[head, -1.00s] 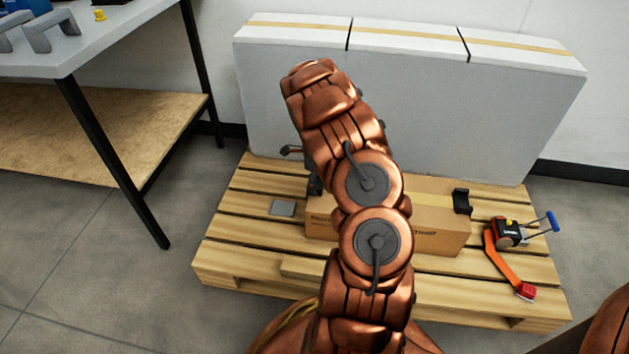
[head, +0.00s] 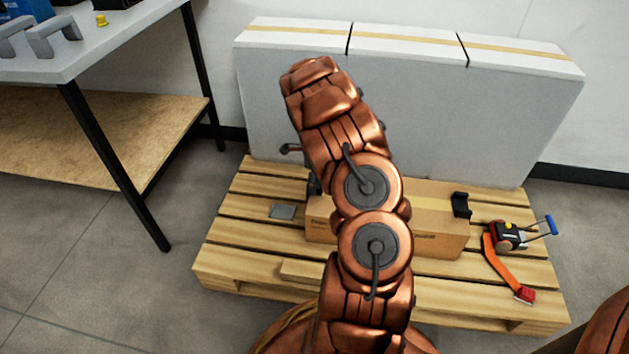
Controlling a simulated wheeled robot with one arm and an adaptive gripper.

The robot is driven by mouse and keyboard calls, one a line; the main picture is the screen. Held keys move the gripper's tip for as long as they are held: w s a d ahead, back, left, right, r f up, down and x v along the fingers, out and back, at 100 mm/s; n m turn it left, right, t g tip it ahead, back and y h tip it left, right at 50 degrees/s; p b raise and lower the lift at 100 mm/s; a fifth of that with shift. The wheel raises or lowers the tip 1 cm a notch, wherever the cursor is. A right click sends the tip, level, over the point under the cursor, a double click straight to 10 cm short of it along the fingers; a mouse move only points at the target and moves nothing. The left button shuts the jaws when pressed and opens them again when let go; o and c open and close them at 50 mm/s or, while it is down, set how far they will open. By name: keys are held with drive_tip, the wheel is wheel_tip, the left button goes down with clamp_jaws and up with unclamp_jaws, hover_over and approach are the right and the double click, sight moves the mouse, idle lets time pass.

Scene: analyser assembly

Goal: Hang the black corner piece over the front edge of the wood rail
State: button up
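A black corner piece (head: 461,205) shows at the right end of the cardboard box (head: 433,243), by its back right corner. I cannot tell whether it rests on the box or on the pallet behind it. A wood rail (head: 305,269) seems to lie low along the front of the box, partly hidden by my arm. My gripper (head: 314,184) is mostly hidden behind my arm. Only a dark bit of it shows near the box's left end, left of and apart from the black corner piece. Its fingers and anything between them are hidden.
The wooden pallet (head: 228,245) carries the box, a small grey plate (head: 283,212) and an orange strap with a ratchet (head: 497,262). Tall white panels (head: 480,110) stand at its back. A workbench (head: 110,47) stands at the left. Floor between bench and pallet is clear.

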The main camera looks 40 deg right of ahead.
drive_tip(key=shift+r+p, duration=0.7)
drive_tip(key=shift+r, duration=1.15)
